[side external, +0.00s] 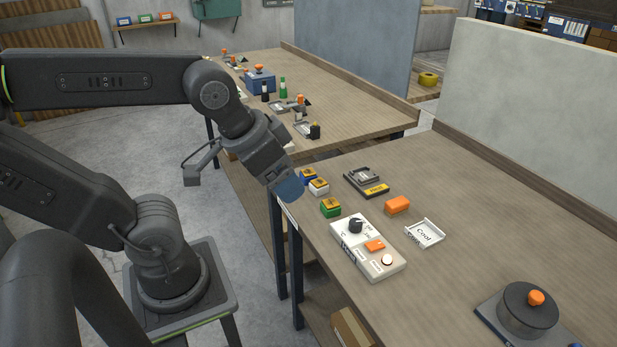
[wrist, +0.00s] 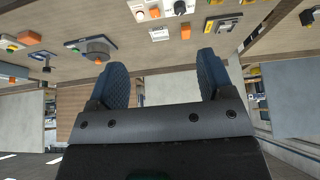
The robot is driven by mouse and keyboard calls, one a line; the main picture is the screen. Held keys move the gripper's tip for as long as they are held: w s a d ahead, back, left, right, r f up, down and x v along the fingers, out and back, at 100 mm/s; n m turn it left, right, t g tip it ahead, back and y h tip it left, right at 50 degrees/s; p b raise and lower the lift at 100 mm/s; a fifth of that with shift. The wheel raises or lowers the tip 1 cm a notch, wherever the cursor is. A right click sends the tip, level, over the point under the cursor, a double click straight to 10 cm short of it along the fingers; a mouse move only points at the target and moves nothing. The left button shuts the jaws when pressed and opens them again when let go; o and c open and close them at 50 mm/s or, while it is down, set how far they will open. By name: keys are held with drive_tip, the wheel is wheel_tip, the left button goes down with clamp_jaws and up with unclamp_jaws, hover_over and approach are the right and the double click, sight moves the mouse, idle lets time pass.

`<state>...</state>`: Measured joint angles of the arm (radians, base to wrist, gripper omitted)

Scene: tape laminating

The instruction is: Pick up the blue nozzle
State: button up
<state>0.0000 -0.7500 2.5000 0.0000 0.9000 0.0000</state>
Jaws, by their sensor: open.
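A small blue block with a yellow top, which looks like the blue nozzle (side external: 308,177), sits on the near-left edge of the table in the side view. A white block (side external: 319,187) and a green block (side external: 330,208) with similar yellow tops stand beside it. My gripper (side external: 289,188) hangs just left of the blue block, apart from or partly in front of it; I cannot tell the exact gap. In the wrist view my gripper (wrist: 163,70) has its two blue-grey fingers wide apart with nothing between them. I cannot make out the blue nozzle there.
A white control box (side external: 345,245) with a knob, an orange block (side external: 397,204), a white tray (side external: 425,233) and a grey fixture (side external: 366,180) lie close by. A dark round device (side external: 527,310) stands front right. The table's middle right is clear.

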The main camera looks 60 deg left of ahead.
drive_tip(key=n+g+y, duration=0.5)
drive_tip(key=n, duration=1.2)
hover_over(309, 172)
drive_tip(key=d, duration=0.5)
wheel_tip(309, 172, down, 12)
drive_tip(key=x, duration=0.8)
drive_tip(key=shift+s+a, duration=0.1)
drive_tip(key=shift+s, duration=0.3)
drive_tip(key=shift+d+x, duration=0.1)
drive_tip(key=shift+x, duration=1.2)
drive_tip(key=shift+d+x, duration=0.15)
drive_tip(key=shift+x, duration=1.15)
drive_tip(key=shift+f, duration=0.15)
drive_tip(key=shift+c, duration=0.4)
drive_tip(key=shift+h, duration=0.3)
drive_tip(key=c, duration=1)
